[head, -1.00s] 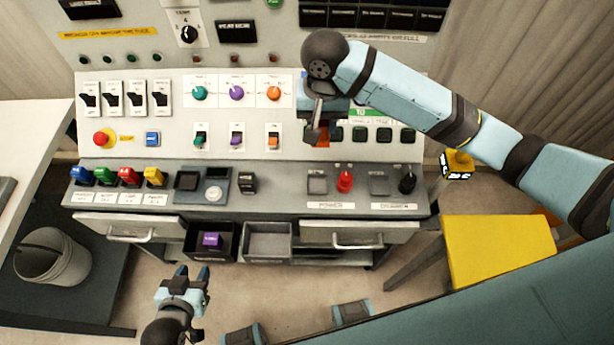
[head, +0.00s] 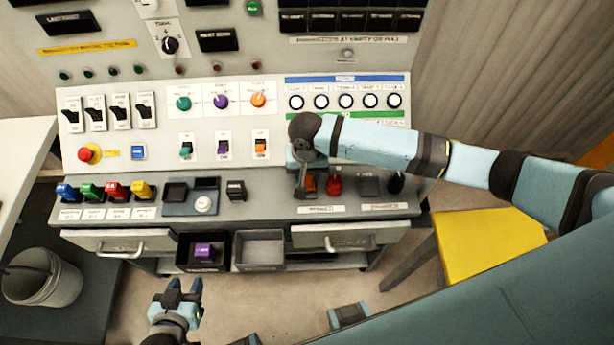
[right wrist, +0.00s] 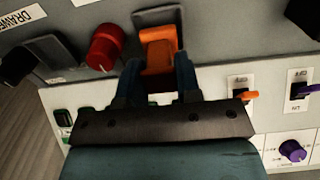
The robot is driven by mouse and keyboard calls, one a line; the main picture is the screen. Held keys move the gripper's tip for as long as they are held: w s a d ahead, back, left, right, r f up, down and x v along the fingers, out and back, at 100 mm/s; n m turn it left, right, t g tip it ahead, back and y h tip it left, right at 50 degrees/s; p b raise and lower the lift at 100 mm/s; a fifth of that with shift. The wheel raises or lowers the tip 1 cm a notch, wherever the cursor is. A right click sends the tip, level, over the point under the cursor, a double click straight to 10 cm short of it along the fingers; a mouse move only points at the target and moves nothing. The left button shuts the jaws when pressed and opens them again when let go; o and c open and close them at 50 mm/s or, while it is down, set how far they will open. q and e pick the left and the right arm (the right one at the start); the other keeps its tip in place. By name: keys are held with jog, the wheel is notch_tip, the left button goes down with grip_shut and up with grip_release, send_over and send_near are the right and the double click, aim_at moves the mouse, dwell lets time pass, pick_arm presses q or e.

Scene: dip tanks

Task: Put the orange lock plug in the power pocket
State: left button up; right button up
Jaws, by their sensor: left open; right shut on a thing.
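The orange lock plug (right wrist: 158,55) is between the blue fingers of my right gripper (right wrist: 157,80) in the right wrist view. In the head view the plug (head: 310,184) is partly hidden by my right gripper (head: 302,190), at the console's lower ledge. The dark power pocket (right wrist: 155,17) shows just behind the plug's far end. I cannot tell how deep the plug sits in it. The red knob (head: 334,186) stands right beside the plug; it also shows in the right wrist view (right wrist: 103,47). My left gripper (head: 182,291) is open and empty, low in front of the console.
A second pocket (head: 369,187) and a black knob (head: 396,183) lie to the right on the ledge. A purple plug (head: 204,251) sits in an open bin below. An empty grey bin (head: 259,249) is beside it. A yellow stool (head: 490,250) stands at right.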

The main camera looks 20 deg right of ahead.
aim_at(307, 179)
jog(key=shift+f, duration=1.4)
jog(key=o, duration=1)
jog(key=shift+f, duration=0.1)
jog(key=shift+c, duration=0.2)
